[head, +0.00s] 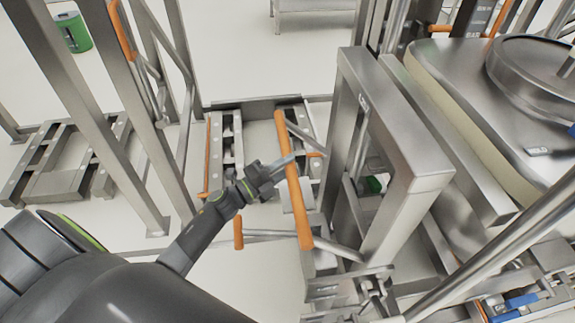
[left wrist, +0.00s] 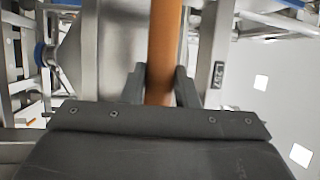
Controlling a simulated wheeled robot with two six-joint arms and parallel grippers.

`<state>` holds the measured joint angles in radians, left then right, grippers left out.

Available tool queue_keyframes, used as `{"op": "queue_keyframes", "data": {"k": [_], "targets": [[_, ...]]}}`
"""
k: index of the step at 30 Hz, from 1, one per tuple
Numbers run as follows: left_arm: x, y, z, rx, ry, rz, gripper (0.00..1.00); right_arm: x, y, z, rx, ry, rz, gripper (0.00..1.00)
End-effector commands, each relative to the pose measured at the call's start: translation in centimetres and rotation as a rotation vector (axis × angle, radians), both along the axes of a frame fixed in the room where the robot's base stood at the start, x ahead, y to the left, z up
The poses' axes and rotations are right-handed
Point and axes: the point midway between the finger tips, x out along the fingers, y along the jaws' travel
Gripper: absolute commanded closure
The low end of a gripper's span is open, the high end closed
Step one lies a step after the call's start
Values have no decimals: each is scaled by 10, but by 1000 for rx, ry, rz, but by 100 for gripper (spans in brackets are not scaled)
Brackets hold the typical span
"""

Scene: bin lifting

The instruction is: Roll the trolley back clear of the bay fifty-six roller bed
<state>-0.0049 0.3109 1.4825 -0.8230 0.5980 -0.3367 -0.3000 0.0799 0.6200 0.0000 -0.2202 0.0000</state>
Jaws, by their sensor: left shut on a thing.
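The trolley shows as a steel upright frame (head: 405,130) right of centre, with a small label on it. Its orange handle bar (head: 281,130) slants down through the middle of the head view. My left gripper (head: 286,162) is shut on this bar, and the fingers sit on both sides of it. In the left wrist view the orange bar (left wrist: 164,50) stands upright between the two fingers (left wrist: 160,85). Floor rails with orange edges (head: 226,150) lie left of the bar; I cannot tell whether they are the bay fifty-six roller bed. My right gripper is not in view.
A large steel vessel with a round lid (head: 535,65) stands at the right. Steel posts (head: 85,110) and another low floor frame (head: 60,165) are on the left. A green container (head: 73,32) stands at the far left. Pale floor shows between them.

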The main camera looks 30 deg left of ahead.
Motion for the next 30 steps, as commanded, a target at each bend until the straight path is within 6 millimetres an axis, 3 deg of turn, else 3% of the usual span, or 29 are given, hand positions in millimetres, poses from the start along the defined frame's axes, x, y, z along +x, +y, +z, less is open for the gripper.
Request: {"op": "queue_keyframes", "data": {"k": [1, 9, 10, 15, 25, 30], "targets": [[5, -6, 13, -12, -25, -10, 100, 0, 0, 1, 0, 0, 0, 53], [5, -9, 12, -15, -27, -15, 100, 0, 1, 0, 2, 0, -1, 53], [5, -9, 12, -15, -27, -15, 71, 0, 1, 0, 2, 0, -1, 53], [4, -9, 10, -12, -26, -14, 51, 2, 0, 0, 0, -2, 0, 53], [0, -5, 5, -7, -19, -10, 51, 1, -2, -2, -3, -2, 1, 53], [-21, 8, -3, -5, -17, -10, 51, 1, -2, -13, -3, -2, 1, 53]]}}
